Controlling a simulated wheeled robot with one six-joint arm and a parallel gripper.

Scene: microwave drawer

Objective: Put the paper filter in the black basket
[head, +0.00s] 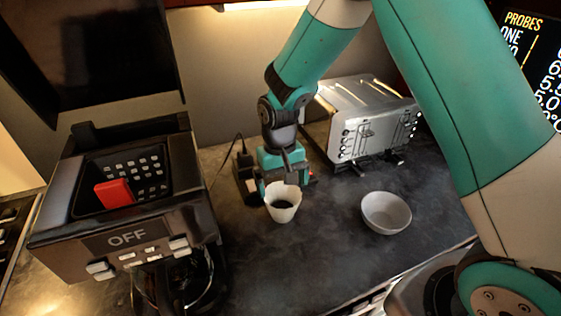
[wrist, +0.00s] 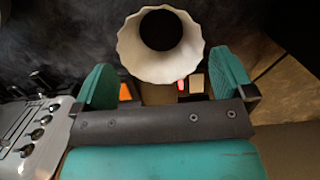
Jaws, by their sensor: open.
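The paper filter (head: 283,203) is a white cup with a wavy rim and a dark round area inside. It stands on the dark counter in the head view and shows at the top of the wrist view (wrist: 130,50). My gripper (head: 284,178) is just behind it, with its teal fingers apart. In the wrist view my open gripper (wrist: 162,62) has one finger on each side of the filter, with gaps to both. The black basket (head: 92,172) has a perforated inside and sits in the top of the coffee machine at left. A red piece (head: 114,192) shows in it.
The coffee machine (head: 125,237) reads OFF and has a glass carafe (head: 180,283) below. A grey bowl (head: 386,212) stands right of the filter. A silver toaster (head: 370,120) stands at the back right. Bare counter lies in front of the filter.

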